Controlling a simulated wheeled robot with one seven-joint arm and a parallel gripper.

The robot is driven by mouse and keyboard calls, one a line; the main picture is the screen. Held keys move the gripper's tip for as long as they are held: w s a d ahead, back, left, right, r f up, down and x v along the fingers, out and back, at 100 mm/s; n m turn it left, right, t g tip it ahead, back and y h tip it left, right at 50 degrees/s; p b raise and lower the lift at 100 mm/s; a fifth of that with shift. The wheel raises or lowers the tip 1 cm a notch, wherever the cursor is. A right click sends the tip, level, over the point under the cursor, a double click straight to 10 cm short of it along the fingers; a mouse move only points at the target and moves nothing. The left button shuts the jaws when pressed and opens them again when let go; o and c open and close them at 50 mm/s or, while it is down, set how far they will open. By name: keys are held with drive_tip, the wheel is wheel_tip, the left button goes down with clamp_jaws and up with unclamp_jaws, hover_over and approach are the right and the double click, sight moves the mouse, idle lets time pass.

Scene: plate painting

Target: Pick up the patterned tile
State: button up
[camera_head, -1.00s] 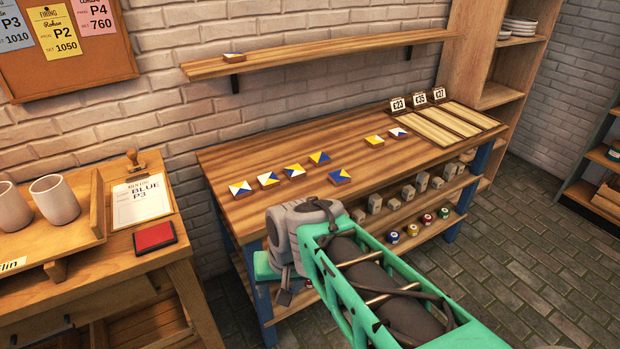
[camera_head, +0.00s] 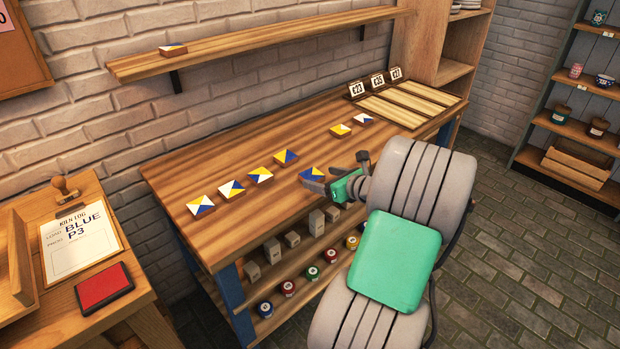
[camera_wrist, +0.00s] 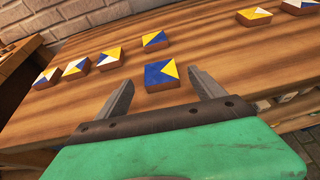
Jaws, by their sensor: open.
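A patterned tile (camera_wrist: 161,75) in blue and yellow lies on the workbench (camera_head: 230,150), just ahead of and between my gripper's fingers in the wrist view. The same tile (camera_head: 312,174) shows in the head view beside the fingertips. My gripper (camera_wrist: 163,97) is open and empty, low over the bench; in the head view (camera_head: 325,188) it is partly hidden by its own arm. Another blue and yellow tile (camera_wrist: 155,40) lies just behind. More patterned tiles (camera_wrist: 109,60) lie in a row to the left. Two tiles (camera_wrist: 253,16) lie to the right.
One tile (camera_head: 173,50) sits on the wall shelf (camera_head: 260,46). A slatted tray (camera_head: 410,105) with number cards stands at the bench's far right. Paint pots (camera_head: 312,272) and grey blocks stand on the lower shelf. A side table with a red pad (camera_head: 104,288) is at left.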

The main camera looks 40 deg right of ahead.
sight(311, 174)
drive_tip(key=x, duration=0.4)
drive_tip(key=shift+w, duration=0.1)
drive_tip(key=shift+c, duration=0.5)
drive_tip(key=c, duration=1.3)
drive_tip(key=shift+c, duration=0.7)
drive_tip(key=shift+r, duration=0.1)
